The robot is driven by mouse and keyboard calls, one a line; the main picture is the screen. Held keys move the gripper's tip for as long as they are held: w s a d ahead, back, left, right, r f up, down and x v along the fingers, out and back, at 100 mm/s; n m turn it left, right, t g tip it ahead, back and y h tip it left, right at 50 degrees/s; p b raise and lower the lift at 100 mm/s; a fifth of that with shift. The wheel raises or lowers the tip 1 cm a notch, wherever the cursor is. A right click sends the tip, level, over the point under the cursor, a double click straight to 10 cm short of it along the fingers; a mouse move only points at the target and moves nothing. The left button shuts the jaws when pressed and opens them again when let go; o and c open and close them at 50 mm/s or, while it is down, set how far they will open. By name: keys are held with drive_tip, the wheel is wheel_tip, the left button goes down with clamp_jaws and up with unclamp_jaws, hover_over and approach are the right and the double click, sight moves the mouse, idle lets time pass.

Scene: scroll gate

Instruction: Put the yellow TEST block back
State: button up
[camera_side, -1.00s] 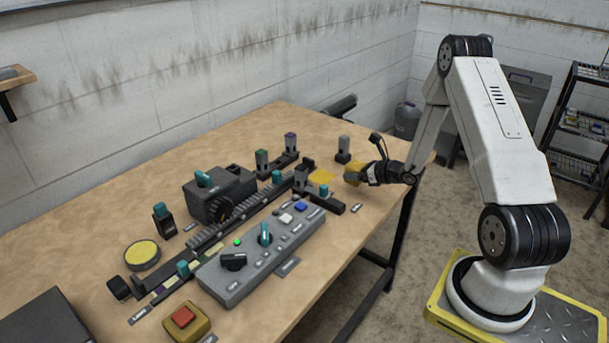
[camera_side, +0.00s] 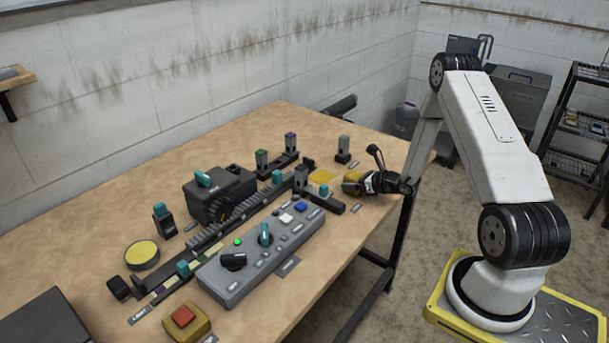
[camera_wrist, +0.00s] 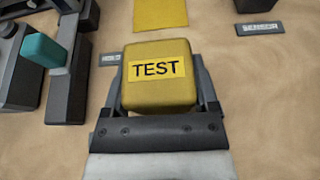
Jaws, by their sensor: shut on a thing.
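The yellow TEST block (camera_wrist: 158,88) is between my gripper's two fingers in the wrist view, its label facing the camera. My gripper (camera_side: 354,182) is shut on it near the right side of the table, and the block is mostly hidden by the fingers in the side view. A flat yellow square (camera_side: 322,176) lies on the table just left of my gripper; it also shows at the top of the wrist view (camera_wrist: 161,13), beyond the block and apart from it. I cannot tell whether the block touches the table.
A dark rail with a teal handle (camera_wrist: 45,50) stands left of the block. A SENSOR label (camera_wrist: 260,28) lies to the upper right, and a grey post (camera_side: 343,149) stands behind the square. The grey control panel (camera_side: 262,262) is to the left front. Bare table surrounds the block on the right.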

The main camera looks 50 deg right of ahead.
drive_tip(key=o, duration=1.3)
drive_tip(key=shift+o, duration=0.2)
drive_tip(key=shift+r, duration=0.1)
drive_tip(key=shift+v, duration=3.8)
